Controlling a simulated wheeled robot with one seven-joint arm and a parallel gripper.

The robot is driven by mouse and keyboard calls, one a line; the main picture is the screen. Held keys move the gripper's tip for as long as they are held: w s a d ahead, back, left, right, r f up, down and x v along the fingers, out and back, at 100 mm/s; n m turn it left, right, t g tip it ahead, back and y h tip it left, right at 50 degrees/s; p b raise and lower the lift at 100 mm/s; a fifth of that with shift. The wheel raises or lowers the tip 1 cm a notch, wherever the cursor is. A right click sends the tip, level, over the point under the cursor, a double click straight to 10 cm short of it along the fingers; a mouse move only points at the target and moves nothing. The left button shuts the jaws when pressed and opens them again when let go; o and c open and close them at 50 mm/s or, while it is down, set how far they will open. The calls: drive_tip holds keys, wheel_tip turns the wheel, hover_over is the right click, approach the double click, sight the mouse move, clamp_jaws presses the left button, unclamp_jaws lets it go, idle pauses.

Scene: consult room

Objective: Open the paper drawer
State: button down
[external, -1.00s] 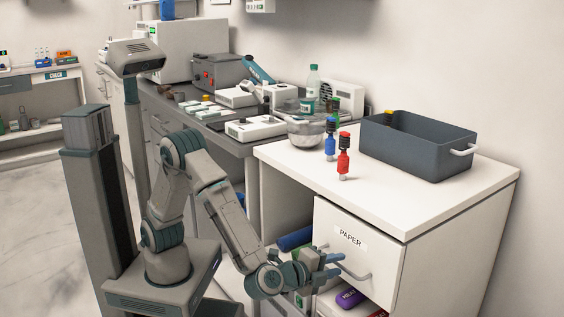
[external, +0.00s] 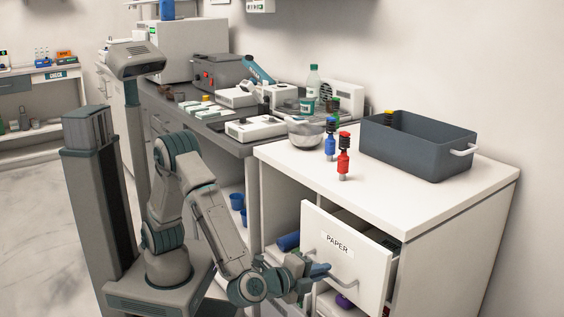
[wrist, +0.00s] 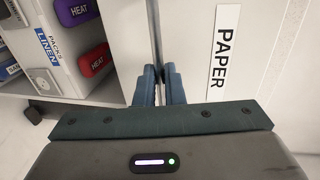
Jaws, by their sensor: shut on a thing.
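The paper drawer (external: 345,262) is a white front with a "PAPER" label, in the right cabinet. It stands pulled out part way, and its open top shows dark contents behind the front. The drawer front also shows in the wrist view (wrist: 258,60), with the label turned sideways. My gripper (external: 318,272) is at the left part of the drawer front and is shut on the drawer handle. In the wrist view my fingers (wrist: 158,85) are close together against the front, and the handle between them is mostly hidden.
A red bottle (external: 343,160) and a blue bottle (external: 330,143) stand on the white cabinet top (external: 440,205), with a dark grey bin (external: 420,150) behind. The floor left of my base is clear.

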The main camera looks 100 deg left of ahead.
drive_tip(key=f+v, duration=0.2)
drive_tip(key=v, duration=1)
drive_tip(key=s+f+v, duration=0.1)
drive_tip(key=f+v, duration=0.2)
drive_tip(key=v, duration=1)
drive_tip(key=shift+d, duration=0.4)
drive_tip(key=shift+f, duration=0.15)
drive_tip(key=c, duration=1.5)
unclamp_jaws()
drive_tip(key=shift+c, duration=0.2)
drive_tip(key=p+v, duration=0.3)
drive_tip(key=v, duration=1)
drive_tip(key=shift+s+d, duration=0.25)
drive_tip(key=shift+d, duration=0.05)
